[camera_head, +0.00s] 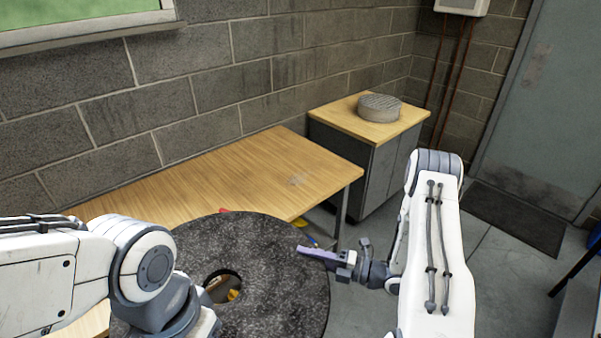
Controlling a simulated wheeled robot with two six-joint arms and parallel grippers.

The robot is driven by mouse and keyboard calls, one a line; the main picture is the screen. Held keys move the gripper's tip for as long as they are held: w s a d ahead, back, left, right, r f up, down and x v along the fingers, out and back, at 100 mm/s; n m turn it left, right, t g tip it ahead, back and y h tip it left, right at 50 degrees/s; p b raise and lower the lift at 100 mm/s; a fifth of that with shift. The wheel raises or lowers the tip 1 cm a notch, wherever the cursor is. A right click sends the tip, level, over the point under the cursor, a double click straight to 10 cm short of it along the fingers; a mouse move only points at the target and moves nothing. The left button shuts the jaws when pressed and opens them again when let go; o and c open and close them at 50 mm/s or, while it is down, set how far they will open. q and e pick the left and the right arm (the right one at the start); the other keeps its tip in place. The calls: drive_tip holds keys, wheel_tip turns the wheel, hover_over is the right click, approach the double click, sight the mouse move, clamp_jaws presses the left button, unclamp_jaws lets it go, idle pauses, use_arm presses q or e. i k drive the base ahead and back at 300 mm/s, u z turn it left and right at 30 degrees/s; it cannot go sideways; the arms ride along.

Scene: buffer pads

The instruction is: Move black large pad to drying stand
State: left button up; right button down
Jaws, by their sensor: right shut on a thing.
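The black large pad (262,252) is a wide, speckled dark disc with a round hole, in the lower middle of the head view. It is held up in front of the wooden table and covers part of it. My right gripper (318,253) is shut on the pad's right rim. My left arm reaches over the pad's left side; its gripper is outside the picture or hidden. I cannot make out a drying stand for certain.
The wooden table (235,175) stands along the block wall, its visible top mostly bare. A grey cabinet (378,178) with a wooden top carries a round grey ribbed object (380,107). A dark mat (512,215) lies by the door (545,110).

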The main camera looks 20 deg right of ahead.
sight(381, 100)
drive_tip(key=z, duration=0.65)
drive_tip(key=i, duration=0.65)
drive_tip(key=z, duration=1.45)
drive_tip(key=i, duration=1.2)
drive_tip(key=z, duration=0.3)
drive_tip(key=i, duration=1.55)
drive_tip(key=u, duration=1.05)
drive_tip(key=i, duration=0.95)
drive_tip(key=u, duration=1.25)
drive_tip(key=i, duration=0.25)
drive_tip(key=u, duration=0.2)
